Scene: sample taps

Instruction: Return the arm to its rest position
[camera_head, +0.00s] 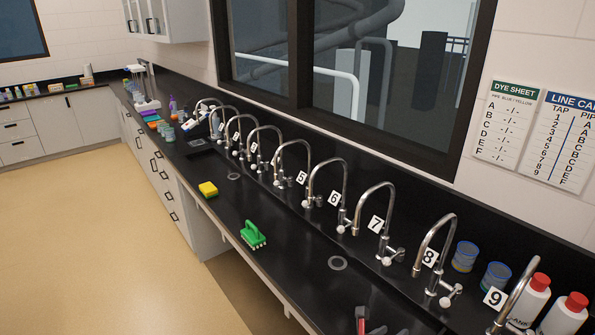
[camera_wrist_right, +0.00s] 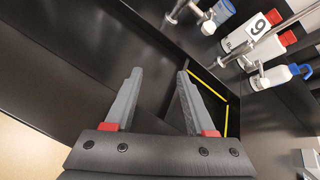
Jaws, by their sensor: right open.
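My right gripper (camera_wrist_right: 158,98) is open and empty in the right wrist view, with its two grey fingers spread above the black counter and basin. In the head view only its fingertips (camera_head: 368,321) show at the bottom edge, near the counter front. Tap 8 (camera_head: 437,259) and tap 7 (camera_head: 376,232) stand farther along the counter. My left gripper is not in view.
White bottles with red caps (camera_head: 567,313) and blue-rimmed jars (camera_head: 465,256) stand near taps 8 and 9. A green brush (camera_head: 252,236) and a yellow sponge (camera_head: 208,189) lie on the black counter (camera_head: 290,262). The floor (camera_head: 90,240) at left is clear.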

